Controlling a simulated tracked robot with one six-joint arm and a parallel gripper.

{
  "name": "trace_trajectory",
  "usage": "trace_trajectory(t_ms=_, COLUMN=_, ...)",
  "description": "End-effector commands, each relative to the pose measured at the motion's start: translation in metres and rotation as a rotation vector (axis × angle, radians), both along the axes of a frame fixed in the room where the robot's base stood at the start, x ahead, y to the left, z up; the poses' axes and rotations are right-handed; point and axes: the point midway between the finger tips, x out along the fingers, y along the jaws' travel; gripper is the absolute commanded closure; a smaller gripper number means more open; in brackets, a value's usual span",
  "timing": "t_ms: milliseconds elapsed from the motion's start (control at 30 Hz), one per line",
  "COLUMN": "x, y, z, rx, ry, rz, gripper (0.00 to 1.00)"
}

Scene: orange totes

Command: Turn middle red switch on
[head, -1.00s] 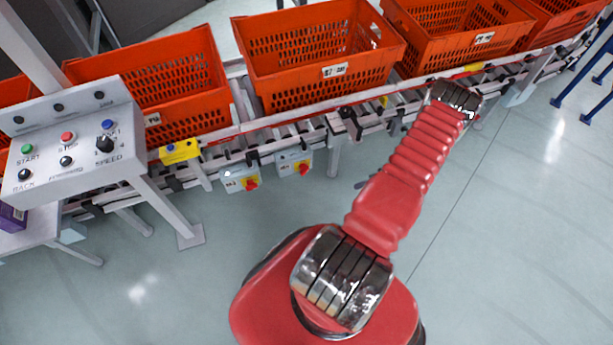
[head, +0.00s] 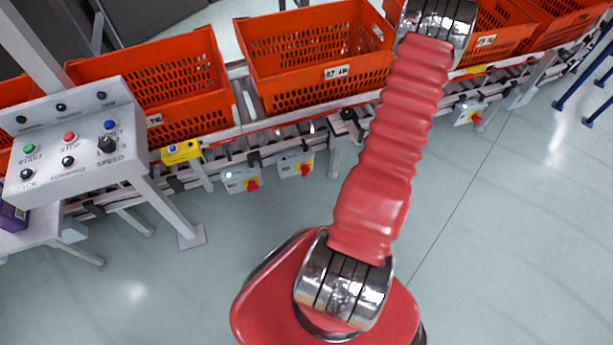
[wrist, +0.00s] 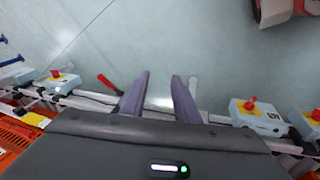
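Three grey switch boxes with red switches on yellow plates hang along the conveyor's side. In the head view the middle red switch (head: 305,170) is on the box right of the left red switch (head: 252,185). The right red switch (head: 477,118) is farther along. In the wrist view the order is reversed, and the middle red switch (wrist: 250,103) is right of my gripper (wrist: 160,75). My gripper's two fingers are apart, with nothing between them. It is apart from all the switches. The head view does not show the fingers.
Orange totes (head: 318,68) stand on the roller conveyor (head: 270,133). A control panel (head: 70,140) with buttons and a speed knob is at left. A yellow box (head: 181,152) sits on the conveyor edge. The grey floor (head: 510,240) in front is clear.

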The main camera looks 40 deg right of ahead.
Motion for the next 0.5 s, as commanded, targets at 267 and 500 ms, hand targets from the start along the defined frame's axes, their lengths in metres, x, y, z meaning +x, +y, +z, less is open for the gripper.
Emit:
trace_trajectory(t_ms=267, x=0.028, y=0.031, z=0.088, rx=-0.029, ry=0.083, rz=-0.014, gripper=0.72)
trace_trajectory(t_ms=500, x=0.051, y=0.076, z=0.153, rx=-0.024, ry=0.117, rz=-0.014, gripper=0.72)
